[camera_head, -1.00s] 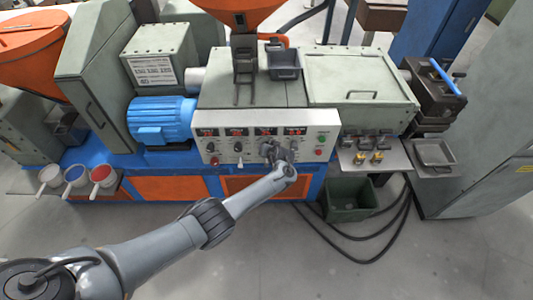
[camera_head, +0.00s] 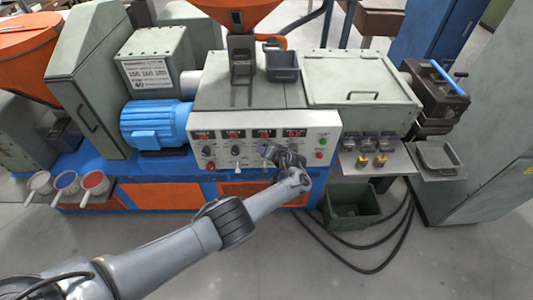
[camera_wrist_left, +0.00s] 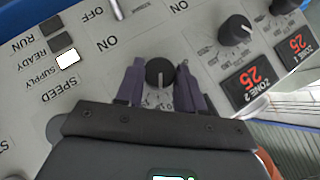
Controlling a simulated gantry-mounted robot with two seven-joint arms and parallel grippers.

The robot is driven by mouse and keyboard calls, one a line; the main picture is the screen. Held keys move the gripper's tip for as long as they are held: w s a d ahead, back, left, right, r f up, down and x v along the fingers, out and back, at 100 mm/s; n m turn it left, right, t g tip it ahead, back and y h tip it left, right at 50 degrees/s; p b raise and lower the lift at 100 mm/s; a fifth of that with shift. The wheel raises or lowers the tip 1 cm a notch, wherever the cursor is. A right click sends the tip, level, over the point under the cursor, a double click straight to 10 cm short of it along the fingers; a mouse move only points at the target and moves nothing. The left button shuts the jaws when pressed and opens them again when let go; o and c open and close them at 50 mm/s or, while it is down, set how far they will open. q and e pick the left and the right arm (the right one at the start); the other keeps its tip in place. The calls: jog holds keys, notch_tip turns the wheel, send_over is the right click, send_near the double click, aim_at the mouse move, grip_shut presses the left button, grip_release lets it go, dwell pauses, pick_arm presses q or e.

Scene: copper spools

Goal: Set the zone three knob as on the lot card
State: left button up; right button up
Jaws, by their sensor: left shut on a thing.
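The machine's control panel (camera_head: 325,131) has a row of red displays and black knobs. In the left wrist view, a round black knob (camera_wrist_left: 160,73) sits between the purple fingers of my left gripper (camera_wrist_left: 160,80), which is shut on it. It is next to the zone 2 knob (camera_wrist_left: 236,28), in the zone three position; my gripper hides its display. In the head view my left gripper (camera_head: 268,152) covers this knob. The lot card (camera_head: 148,73) is a white sheet on the grey box, with numbers too blurred to read surely. My right gripper is not in view.
Toggle switches (camera_head: 236,163) stick out below the knobs, and a red button (camera_head: 318,154) is at the panel's right. A small shelf with brass parts (camera_head: 380,160) stands right of the panel. A dark green bin (camera_head: 350,212) and black hoses (camera_head: 352,260) are on the floor.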

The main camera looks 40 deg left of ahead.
pick_arm(q)
jog(key=o, duration=1)
jog(key=shift+a+f, duration=0.1)
jog(key=shift+f, duration=0.05)
jog(key=shift+o, duration=0.2)
jog(key=p+v, duration=0.6)
jog(key=v, duration=0.5)
jog(key=shift+s+f, duration=0.1)
